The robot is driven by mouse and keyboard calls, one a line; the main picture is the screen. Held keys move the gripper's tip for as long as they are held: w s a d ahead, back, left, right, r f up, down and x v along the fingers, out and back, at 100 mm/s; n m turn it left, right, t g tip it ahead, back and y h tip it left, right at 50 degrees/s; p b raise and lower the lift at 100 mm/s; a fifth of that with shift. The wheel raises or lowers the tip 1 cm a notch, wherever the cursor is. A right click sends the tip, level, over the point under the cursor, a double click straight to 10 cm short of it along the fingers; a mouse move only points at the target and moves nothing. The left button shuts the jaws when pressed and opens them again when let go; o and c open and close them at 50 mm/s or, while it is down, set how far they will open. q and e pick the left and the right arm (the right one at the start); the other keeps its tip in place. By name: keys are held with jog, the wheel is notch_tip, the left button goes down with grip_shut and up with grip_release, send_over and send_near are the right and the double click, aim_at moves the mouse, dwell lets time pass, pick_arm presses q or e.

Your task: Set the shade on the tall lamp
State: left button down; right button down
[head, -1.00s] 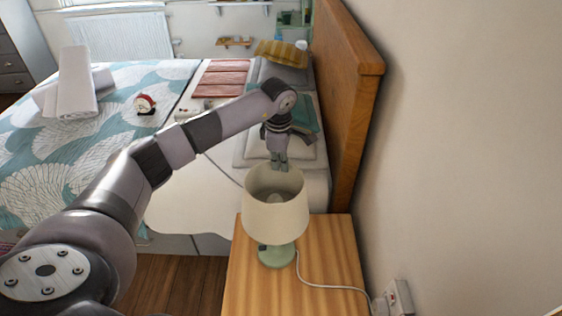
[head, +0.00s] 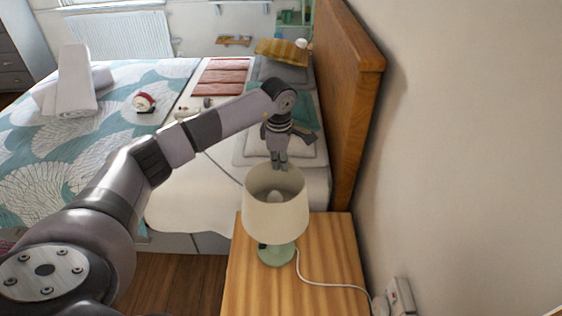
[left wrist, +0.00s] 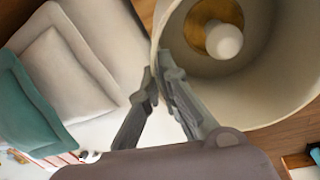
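A cream lamp shade (head: 276,215) surrounds the bulb of the lamp, whose green base (head: 276,254) stands on the wooden bedside table. The shade looks close to upright; whether it rests on its seat is hidden. In the left wrist view I look into the shade (left wrist: 280,95) and see the white bulb (left wrist: 223,41) with a brass-coloured disc behind it. My left gripper (head: 279,166) is at the far rim of the shade, pointing down. In the left wrist view its fingers (left wrist: 160,68) lie close together on either side of the rim, pinching it. My right gripper is not in view.
The bedside table (head: 325,260) stands against the wall and wooden headboard (head: 358,100). A white cord runs from the lamp to a wall socket (head: 401,297). The table's front right is clear.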

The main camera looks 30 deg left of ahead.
pick_arm(q)
jog(key=c, duration=1.7)
grip_release()
jog(key=shift+r, duration=0.1)
jog(key=r, duration=0.4)
jog(key=s+r, duration=0.1)
jog(key=r, duration=0.7)
jog(key=shift+s+d, duration=0.2)
jog(key=shift+s, duration=0.05)
jog(key=shift+f, duration=0.1)
